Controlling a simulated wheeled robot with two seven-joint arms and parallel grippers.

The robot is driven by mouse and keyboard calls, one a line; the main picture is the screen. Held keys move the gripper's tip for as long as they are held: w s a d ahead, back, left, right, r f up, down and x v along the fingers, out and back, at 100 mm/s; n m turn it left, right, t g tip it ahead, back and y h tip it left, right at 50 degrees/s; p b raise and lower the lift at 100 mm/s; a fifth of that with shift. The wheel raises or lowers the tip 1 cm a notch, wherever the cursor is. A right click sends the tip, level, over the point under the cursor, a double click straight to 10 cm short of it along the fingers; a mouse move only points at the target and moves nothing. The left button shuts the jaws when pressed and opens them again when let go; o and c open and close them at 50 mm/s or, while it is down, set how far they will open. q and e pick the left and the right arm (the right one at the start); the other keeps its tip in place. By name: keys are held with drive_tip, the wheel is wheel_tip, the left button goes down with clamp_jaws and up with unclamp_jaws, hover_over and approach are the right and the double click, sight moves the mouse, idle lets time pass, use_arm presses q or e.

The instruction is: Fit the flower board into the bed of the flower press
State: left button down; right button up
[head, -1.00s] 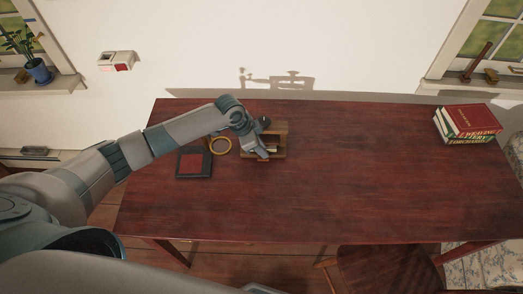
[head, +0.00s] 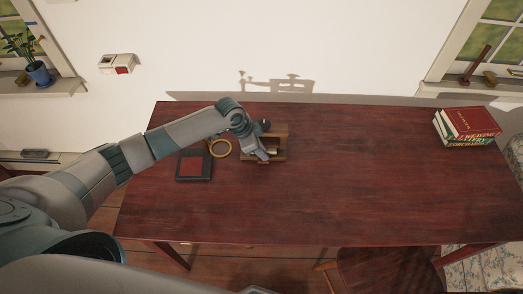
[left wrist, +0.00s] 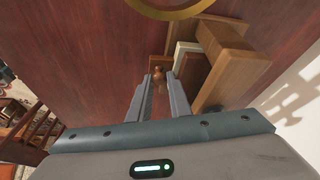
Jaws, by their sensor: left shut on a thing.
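The flower press (head: 282,141) is a brown wooden frame left of the table's middle in the head view. Its wooden block (left wrist: 228,50) stands right of the fingers in the left wrist view. My left gripper (left wrist: 160,82) is shut on a small brown wooden knob (left wrist: 158,74), which I take to be part of the flower board. A pale strip lies between the knob and the block; I cannot tell whether it is board or press. In the head view my left gripper (head: 263,156) is at the press's front and hides part of its bed. My right gripper is not in view.
Stacked books (head: 467,126) sit at the table's far right. The table's middle and right are clear.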

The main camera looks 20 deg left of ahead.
use_arm(q)
drive_tip(key=shift+w+a, duration=0.1)
drive_tip(key=shift+w, duration=0.05)
drive_tip(key=c, duration=1.6)
unclamp_jaws()
drive_tip(key=shift+o, duration=0.2)
drive_tip(key=shift+a+r, duration=0.2)
drive_tip(key=shift+r, duration=0.3)
drive_tip(key=b+v, duration=0.4)
drive_tip(key=v, duration=1.2)
drive_tip(key=shift+s+d+r, duration=0.15)
drive_tip(key=shift+s+r, duration=0.05)
drive_tip(key=shift+s+f, duration=0.15)
